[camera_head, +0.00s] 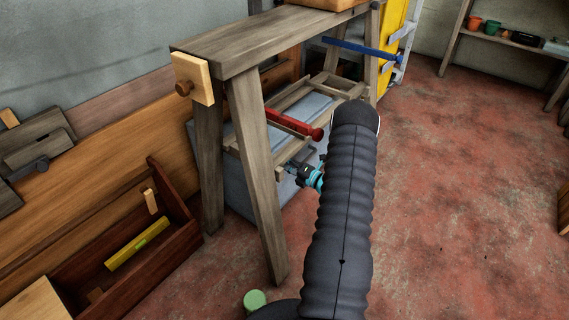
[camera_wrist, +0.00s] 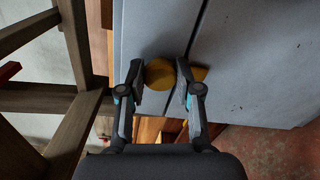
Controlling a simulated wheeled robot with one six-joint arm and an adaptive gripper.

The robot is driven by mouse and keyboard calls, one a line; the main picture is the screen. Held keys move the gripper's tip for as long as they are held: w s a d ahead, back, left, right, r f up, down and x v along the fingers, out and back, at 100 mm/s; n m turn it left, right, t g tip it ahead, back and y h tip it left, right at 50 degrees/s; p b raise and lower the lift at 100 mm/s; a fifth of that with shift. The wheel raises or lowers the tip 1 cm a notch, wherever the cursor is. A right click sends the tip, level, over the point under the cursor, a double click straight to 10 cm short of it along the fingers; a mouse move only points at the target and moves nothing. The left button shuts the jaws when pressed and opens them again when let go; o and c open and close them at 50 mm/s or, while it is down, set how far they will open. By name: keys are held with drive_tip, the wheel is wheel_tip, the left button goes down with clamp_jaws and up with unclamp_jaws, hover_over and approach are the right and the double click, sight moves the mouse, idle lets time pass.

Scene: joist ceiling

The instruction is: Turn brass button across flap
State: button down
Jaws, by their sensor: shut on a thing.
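The brass button (camera_wrist: 160,74) is a yellow-gold piece on a pale grey panel in the wrist view. Its rounded part lies between my fingers, and more brass shows to the right of the right finger. My gripper (camera_wrist: 159,66) is shut on it, one finger on each side. A dark seam (camera_wrist: 198,28) runs down the grey panel to the button, perhaps the flap's edge. The fingers hide part of the button and the seam. In the head view my gripper (camera_head: 308,176) is beside the grey box (camera_head: 235,178) under the sawhorse; the button is hidden there.
A wooden sawhorse (camera_head: 228,55) stands over the box, its legs close to my arm. A red-handled clamp (camera_head: 294,124) lies just above my gripper. An open wooden tray (camera_head: 170,235) is at left. The red floor at right is clear.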

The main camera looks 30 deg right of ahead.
drive_tip(key=shift+w+r, duration=0.1)
drive_tip(key=c, duration=0.8)
unclamp_jaws()
drive_tip(key=v, duration=1.2)
